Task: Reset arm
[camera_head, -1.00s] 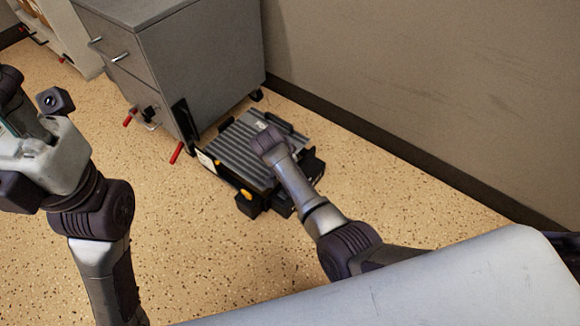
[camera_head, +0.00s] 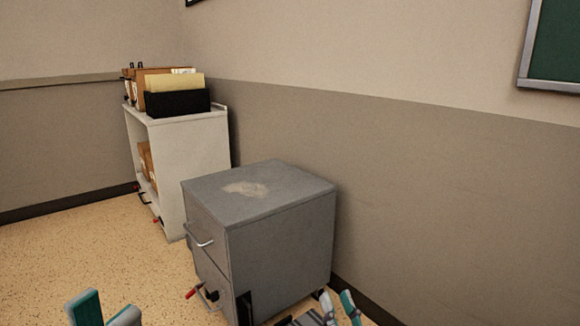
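My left gripper (camera_head: 104,307) shows at the bottom left edge of the head view. Its two fingers, one with a teal pad, stand apart with nothing between them, so it is open. My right gripper (camera_head: 339,300) shows at the bottom edge, right of the grey cabinet's front corner. Its fingers point up with a gap between them, and it looks open and empty.
A grey drawer cabinet (camera_head: 281,245) with a worn top stands near the wall. A white shelf unit (camera_head: 190,165) behind it carries a black file box (camera_head: 178,103) with folders. Speckled floor (camera_head: 90,260) is clear at left. A green board (camera_head: 556,45) hangs upper right.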

